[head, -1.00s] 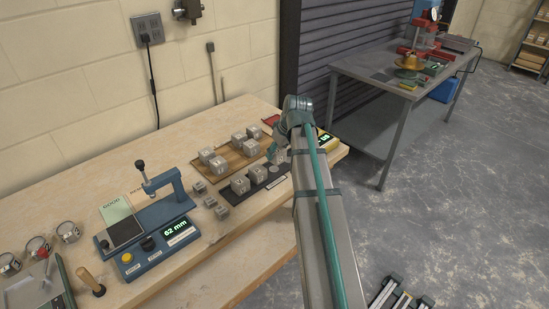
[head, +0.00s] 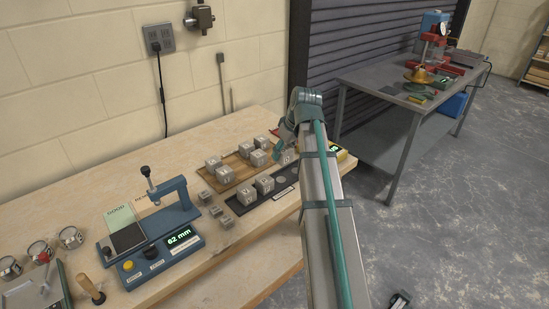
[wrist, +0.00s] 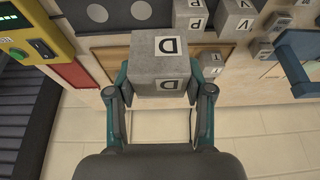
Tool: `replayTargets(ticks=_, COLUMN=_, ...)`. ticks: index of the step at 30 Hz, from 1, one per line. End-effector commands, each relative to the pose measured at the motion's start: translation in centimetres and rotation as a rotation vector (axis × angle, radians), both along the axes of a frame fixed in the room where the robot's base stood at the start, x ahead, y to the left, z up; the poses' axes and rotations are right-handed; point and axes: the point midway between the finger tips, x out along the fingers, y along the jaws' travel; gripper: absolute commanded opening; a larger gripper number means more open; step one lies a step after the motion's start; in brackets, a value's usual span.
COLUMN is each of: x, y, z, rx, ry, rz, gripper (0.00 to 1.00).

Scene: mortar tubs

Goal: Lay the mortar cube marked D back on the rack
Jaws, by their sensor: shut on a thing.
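My gripper (wrist: 160,92) is shut on the grey mortar cube marked D (wrist: 160,58), with the letter on two of its faces. In the head view the held cube (head: 288,158) shows at the end of my arm, just right of the wooden rack (head: 240,167). Several grey lettered cubes stand on the rack. In the wrist view the brown rack surface (wrist: 112,58) shows behind and left of the cube. I cannot tell how high the cube is above it.
A dark strip (head: 270,197) with two cubes and a round grey disc lies in front of the rack. Several small cubes (head: 215,211) stand to its left. A blue gauge reading 62 mm (head: 180,238) is further left.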

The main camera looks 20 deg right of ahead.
Motion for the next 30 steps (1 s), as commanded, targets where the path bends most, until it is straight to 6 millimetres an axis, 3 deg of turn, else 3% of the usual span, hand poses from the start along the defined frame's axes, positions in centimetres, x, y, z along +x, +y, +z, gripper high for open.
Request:
replayTargets(ticks=1, x=2.5, y=-0.7, z=0.2, rx=0.0, ry=0.0, rz=-0.001, gripper=0.05)
replayTargets(ticks=3, x=4.4, y=-1.2, z=0.3, rx=-0.002, ry=-0.005, rz=-0.006, gripper=0.05)
replayTargets(ticks=11, x=8.7, y=-2.7, z=-0.1, rx=-0.008, ry=-0.024, rz=-0.026, gripper=0.05)
replayTargets(ticks=21, x=15.8, y=-4.7, z=-3.6, rx=-0.008, ry=-0.022, rz=-0.025, gripper=0.05)
replayTargets(ticks=30, x=18.6, y=-5.5, z=-7.9, rx=-0.008, ry=-0.024, rz=-0.027, gripper=0.05)
